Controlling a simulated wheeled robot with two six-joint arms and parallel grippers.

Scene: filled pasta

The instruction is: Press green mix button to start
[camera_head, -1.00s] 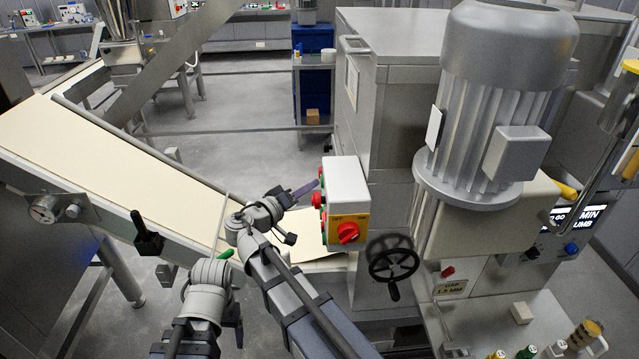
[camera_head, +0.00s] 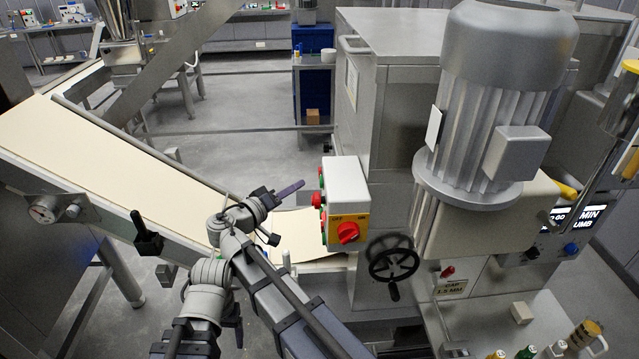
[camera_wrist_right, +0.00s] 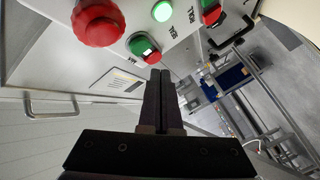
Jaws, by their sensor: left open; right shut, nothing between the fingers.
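The white button box (camera_head: 344,182) hangs at the end of the conveyor, its buttons on the left face. In the right wrist view, that face carries a red mushroom knob (camera_wrist_right: 98,22), two green-and-red buttons, one near (camera_wrist_right: 143,46) and one farther (camera_wrist_right: 211,12), and a lit green lamp (camera_wrist_right: 162,11). The labels are upside down and I cannot read for sure which button is mix. My right gripper (camera_head: 290,189) is shut and empty, left of the box; its tips (camera_wrist_right: 158,72) appear just below the nearer button, seemingly apart from it. My left gripper (camera_head: 236,320) is low at left, its fingers mostly hidden.
A red rotary switch (camera_head: 348,232) is on the box's front. A black handwheel (camera_head: 393,259) and a large grey motor (camera_head: 500,100) stand to the right. The pale dough sheet (camera_head: 110,150) lies on the sloping conveyor behind my arms. A black lever (camera_head: 146,234) sticks up at left.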

